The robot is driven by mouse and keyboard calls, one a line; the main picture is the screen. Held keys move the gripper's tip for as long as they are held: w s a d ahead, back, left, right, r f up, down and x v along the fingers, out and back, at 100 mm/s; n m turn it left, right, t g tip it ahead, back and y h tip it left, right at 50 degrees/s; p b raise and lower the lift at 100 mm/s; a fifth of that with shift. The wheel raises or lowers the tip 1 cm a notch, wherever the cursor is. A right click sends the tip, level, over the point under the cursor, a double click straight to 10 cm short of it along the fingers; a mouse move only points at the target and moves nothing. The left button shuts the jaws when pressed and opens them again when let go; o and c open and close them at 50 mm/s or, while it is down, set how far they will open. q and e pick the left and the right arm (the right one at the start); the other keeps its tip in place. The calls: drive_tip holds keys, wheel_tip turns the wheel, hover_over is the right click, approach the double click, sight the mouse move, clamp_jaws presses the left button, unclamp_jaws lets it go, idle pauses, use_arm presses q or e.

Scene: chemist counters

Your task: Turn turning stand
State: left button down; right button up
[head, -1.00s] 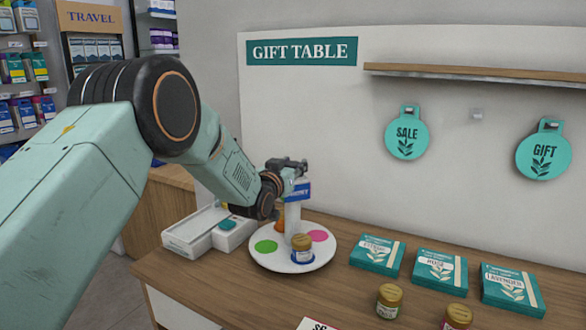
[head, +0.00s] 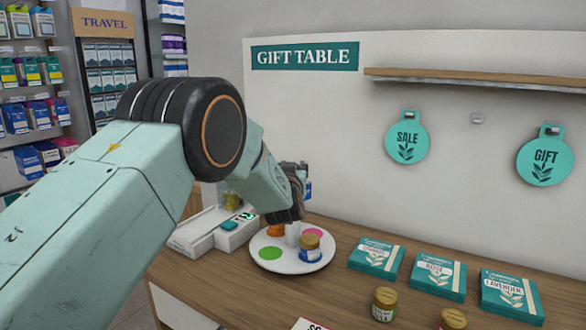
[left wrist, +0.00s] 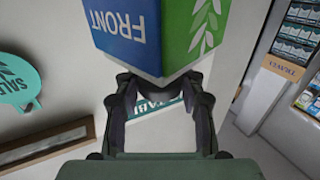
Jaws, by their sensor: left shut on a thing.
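The turning stand is a white round plate (head: 283,266) with a pale central post topped by a coloured block. On the plate are a green spot (head: 270,253), a pink spot (head: 313,233), an orange item partly hidden behind my gripper, and a gold-lidded jar (head: 310,246) at the front right. My left gripper (head: 301,178) is shut on the block at the top of the post. In the left wrist view, the block (left wrist: 160,30) shows a blue face reading FRONT and a green face with a leaf, between my fingers (left wrist: 162,98). My right gripper is not in view.
A white box-like unit (head: 205,238) with a teal button and a jar stands left of the plate. Teal boxes (head: 432,275) and two jars (head: 385,303) sit to the right. A wall shelf (head: 480,77) and two round signs hang behind. Shelving stands at left.

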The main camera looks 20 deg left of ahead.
use_arm(q)
drive_tip(key=shift+r+n+g+y+p, duration=0.1)
drive_tip(key=shift+n+g+y+p, duration=0.95)
drive_tip(key=shift+n+y, duration=0.9)
drive_tip(key=shift+g+y, duration=0.25)
drive_tip(key=shift+y, duration=0.5)
drive_tip(key=c, duration=0.8)
unclamp_jaws()
drive_tip(key=v, duration=0.7)
drive_tip(key=shift+s, duration=0.25)
drive_tip(key=shift+d, duration=0.15)
